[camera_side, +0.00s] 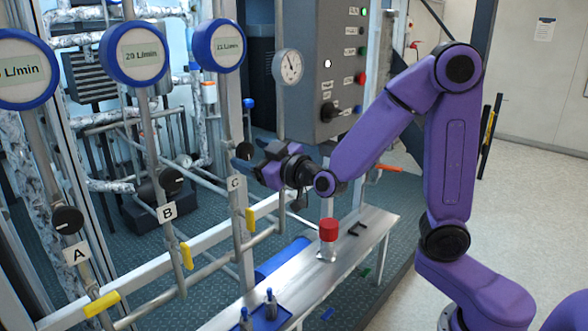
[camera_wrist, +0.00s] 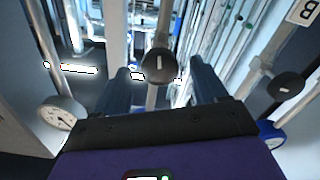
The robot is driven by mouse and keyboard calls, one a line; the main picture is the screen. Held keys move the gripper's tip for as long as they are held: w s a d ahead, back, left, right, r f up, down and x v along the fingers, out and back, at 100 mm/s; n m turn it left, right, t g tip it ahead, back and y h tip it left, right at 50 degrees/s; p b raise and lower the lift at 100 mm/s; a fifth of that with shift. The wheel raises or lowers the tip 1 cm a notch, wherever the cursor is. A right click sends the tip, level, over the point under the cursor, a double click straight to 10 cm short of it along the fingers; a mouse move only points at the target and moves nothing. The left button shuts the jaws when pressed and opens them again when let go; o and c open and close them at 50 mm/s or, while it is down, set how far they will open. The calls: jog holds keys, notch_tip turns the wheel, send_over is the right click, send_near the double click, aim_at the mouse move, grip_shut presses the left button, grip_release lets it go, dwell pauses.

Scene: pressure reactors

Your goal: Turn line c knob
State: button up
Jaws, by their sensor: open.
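The line C knob (camera_wrist: 159,65) is a black round knob with a white mark, on a vertical pipe near the middle of the wrist view. It sits between the blue-grey fingers of my gripper (camera_wrist: 160,84), with a gap on both sides in the picture. I cannot tell whether the fingertips reach its depth. In the side view the knob (camera_side: 244,149) shows only partly, just above the C label (camera_side: 235,184). My gripper (camera_side: 250,160) is there, open and empty, with its fingers overlapping the knob's area.
The line B knob (camera_side: 172,179) and line A knob (camera_side: 67,220) stand on pipes to the left. A pressure gauge (camera_side: 288,67) and a grey control box (camera_side: 325,75) are close behind my arm. A bench (camera_side: 345,252) with a red-capped item (camera_side: 328,231) lies below.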

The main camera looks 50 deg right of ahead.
jog(key=s, duration=1.4)
jog(key=shift+s, duration=0.35)
dwell(0.5)
dwell(0.3)
jog(key=s+a+f+n+g+y, duration=0.6)
jog(key=s+a+f+g+y, duration=0.3)
jog(key=a+g, duration=0.35)
jog(key=s+d+f+n+g+h, duration=0.1)
jog(key=s+d+f+g+h, duration=0.1)
jog(key=s+d+h, duration=0.2)
jog(key=s+d+f+n+g+h, duration=0.1)
jog(key=s+d+f+g+h, duration=0.1)
jog(key=s+d, duration=0.4)
jog(key=d+g+h, duration=0.1)
jog(key=d+h, duration=0.1)
jog(key=d, duration=0.1)
jog(key=shift+s+n+h, duration=0.3)
jog(key=shift+s, duration=0.05)
dwell(1.7)
